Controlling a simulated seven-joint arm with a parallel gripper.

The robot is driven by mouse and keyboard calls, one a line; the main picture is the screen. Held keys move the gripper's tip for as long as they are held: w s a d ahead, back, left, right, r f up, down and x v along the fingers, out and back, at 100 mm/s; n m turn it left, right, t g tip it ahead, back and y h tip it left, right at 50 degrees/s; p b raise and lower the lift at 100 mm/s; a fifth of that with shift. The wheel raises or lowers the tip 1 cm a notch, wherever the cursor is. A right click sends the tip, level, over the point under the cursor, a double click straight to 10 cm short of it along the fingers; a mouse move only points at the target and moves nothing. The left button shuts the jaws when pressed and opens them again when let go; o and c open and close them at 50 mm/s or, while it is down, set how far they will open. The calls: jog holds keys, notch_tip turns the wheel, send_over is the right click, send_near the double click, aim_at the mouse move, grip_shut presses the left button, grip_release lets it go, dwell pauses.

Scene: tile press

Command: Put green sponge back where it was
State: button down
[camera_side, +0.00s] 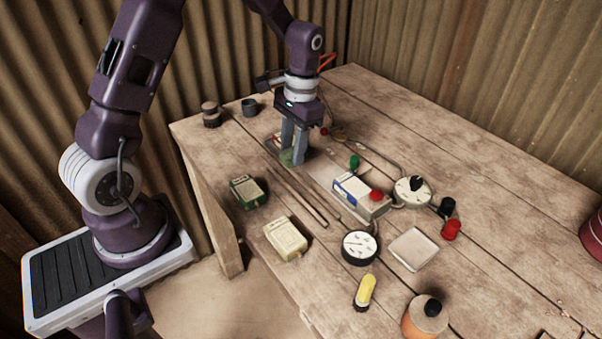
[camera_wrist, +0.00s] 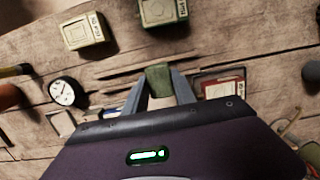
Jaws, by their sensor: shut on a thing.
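My gripper (camera_side: 293,152) points straight down over the far left part of the table. It is shut on the green sponge (camera_side: 287,158), which is partly hidden by the fingers in the side view. In the wrist view the sponge (camera_wrist: 158,80) sits between the two grey fingertips (camera_wrist: 160,92). It is low, close to the tabletop; whether it touches the surface I cannot tell.

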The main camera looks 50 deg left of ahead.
notch_tip(320, 180, down, 6)
jog(key=shift+r, duration=0.1)
jog(key=c, duration=1)
grip_release()
